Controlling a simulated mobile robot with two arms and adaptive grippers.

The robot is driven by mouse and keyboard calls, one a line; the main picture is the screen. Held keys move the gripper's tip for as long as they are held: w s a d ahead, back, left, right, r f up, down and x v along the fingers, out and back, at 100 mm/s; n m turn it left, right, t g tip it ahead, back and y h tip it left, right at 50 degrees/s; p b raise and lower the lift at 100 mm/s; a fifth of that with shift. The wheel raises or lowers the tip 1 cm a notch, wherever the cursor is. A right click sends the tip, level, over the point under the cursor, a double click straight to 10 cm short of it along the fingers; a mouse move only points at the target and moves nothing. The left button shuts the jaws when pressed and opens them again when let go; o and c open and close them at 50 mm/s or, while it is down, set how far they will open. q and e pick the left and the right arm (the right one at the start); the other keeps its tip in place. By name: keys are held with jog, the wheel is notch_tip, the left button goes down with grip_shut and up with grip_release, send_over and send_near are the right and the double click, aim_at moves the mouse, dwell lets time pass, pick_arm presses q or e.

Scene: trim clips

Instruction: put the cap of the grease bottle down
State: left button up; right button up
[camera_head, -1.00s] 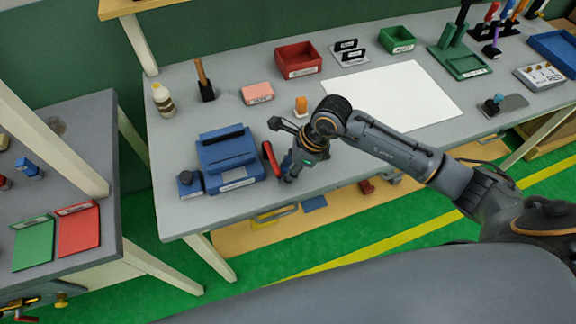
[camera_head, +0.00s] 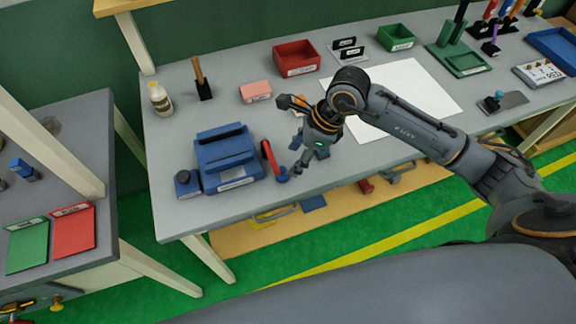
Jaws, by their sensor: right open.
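My right gripper (camera_head: 303,164) is open over the front of the grey bench. It is just right of a red piece (camera_head: 268,156) with a blue round end (camera_head: 282,174), which stands beside the blue box; a small gap shows between them. I cannot tell whether this blue end is the cap. A pale bottle (camera_head: 160,100) with a yellowish label stands upright at the bench's back left. A small orange item (camera_head: 298,103) is partly hidden behind my right gripper's wrist. I cannot tell which of these is the grease bottle. My left gripper is not in view.
A blue box (camera_head: 228,160) and a small dark blue holder (camera_head: 187,184) stand left of my gripper. A pink block (camera_head: 255,92), a red bin (camera_head: 297,58) and a white sheet (camera_head: 420,95) lie farther back. The bench's front edge is close below.

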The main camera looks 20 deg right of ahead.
jog(key=b+v, duration=0.1)
jog(key=v, duration=0.5)
dwell(0.3)
